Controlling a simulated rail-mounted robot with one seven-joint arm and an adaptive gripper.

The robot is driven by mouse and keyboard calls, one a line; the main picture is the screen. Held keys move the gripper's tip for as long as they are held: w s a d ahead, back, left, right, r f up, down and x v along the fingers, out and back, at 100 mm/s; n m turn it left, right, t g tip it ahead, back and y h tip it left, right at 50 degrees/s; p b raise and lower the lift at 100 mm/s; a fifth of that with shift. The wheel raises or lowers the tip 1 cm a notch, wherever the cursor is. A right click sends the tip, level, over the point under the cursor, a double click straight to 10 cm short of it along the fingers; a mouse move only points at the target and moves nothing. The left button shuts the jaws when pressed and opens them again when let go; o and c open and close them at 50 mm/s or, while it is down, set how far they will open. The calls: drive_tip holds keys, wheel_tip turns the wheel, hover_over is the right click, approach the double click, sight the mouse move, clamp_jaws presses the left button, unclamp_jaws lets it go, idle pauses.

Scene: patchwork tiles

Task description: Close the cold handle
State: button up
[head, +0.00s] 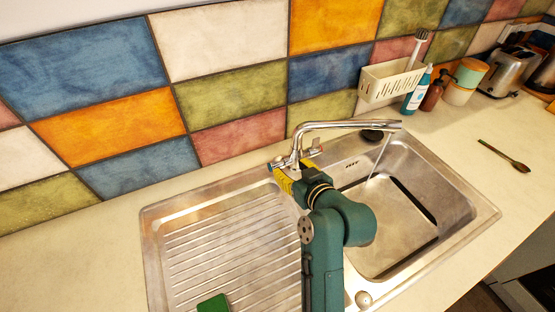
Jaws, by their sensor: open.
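The chrome faucet (297,145) stands at the back rim of the steel sink (155,240), its spout reaching right over the basin. A thin stream of water (378,158) runs from the spout. The cold handle (269,166), with a blue mark, is on the left of the faucet base. The hot handle (319,146), with a red mark, is on the right. My gripper (279,171) is at the faucet base, right by the cold handle. It is open; its fingers are small and partly hidden, so I cannot tell whether they touch the handle.
A green sponge (213,304) lies on the ribbed drainboard. A white rack (388,82), bottles (433,93) and a toaster (508,70) stand at the back right. A wooden spoon (504,156) lies on the right counter. The tiled wall is close behind the faucet.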

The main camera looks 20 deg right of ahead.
sight(278, 158)
drive_tip(key=b+x, duration=0.1)
drive_tip(key=x, duration=0.8)
drive_tip(key=shift+w+b, duration=0.1)
drive_tip(key=shift+b, duration=0.2)
clamp_jaws()
